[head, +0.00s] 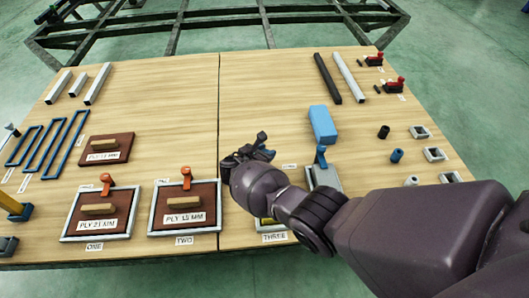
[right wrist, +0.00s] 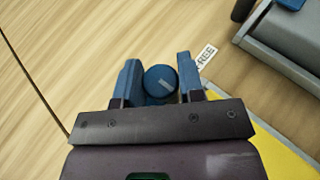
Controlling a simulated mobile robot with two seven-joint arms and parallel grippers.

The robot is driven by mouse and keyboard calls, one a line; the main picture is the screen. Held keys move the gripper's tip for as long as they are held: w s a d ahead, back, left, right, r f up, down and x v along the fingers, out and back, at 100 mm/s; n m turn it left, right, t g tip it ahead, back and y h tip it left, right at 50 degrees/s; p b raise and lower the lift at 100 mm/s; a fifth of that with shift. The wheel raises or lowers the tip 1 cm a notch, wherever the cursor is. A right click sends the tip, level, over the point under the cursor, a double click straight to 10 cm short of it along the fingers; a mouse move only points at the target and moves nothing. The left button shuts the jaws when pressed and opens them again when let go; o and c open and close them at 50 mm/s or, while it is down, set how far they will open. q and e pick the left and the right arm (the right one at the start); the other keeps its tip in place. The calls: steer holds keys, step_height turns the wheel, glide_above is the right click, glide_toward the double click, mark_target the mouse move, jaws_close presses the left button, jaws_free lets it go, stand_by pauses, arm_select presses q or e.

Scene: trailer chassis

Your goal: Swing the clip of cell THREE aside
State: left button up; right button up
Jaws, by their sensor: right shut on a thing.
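My right gripper (head: 252,150) is at the far side of cell THREE. A tag reading FREE (right wrist: 205,57) lies just beyond the right finger. Cell THREE is mostly hidden behind my right arm; its yellow area (right wrist: 283,155) shows at lower right in the wrist view. Its label THREE (head: 274,237) shows at the table's front. My left gripper is not in view.
Cells ONE (head: 98,211) and TWO (head: 185,208) hold brown plates and have orange clips. A grey fixture with a blue lever (head: 321,157) stands close to the right of my gripper. A blue block (head: 322,124) lies behind. The table's middle back is clear.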

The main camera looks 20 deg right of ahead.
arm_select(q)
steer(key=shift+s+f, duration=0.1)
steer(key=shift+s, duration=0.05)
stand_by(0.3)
arm_select(e)
steer(key=o, duration=0.9)
steer(key=shift+a, duration=0.1)
steer(key=shift+s+a+r, duration=0.1)
steer(key=shift+a+r, duration=0.15)
steer(key=p+v, duration=0.1)
steer(key=v, duration=0.1)
steer(key=shift+a+r, duration=0.25)
steer(key=shift+r, duration=0.05)
arm_select(q)
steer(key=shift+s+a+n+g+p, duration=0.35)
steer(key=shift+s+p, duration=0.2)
steer(key=shift+p, duration=0.35)
arm_select(e)
steer(key=v, duration=0.7)
steer(key=shift+s+a+f, duration=0.15)
steer(key=shift+s+f, duration=0.05)
steer(key=shift+f, duration=0.05)
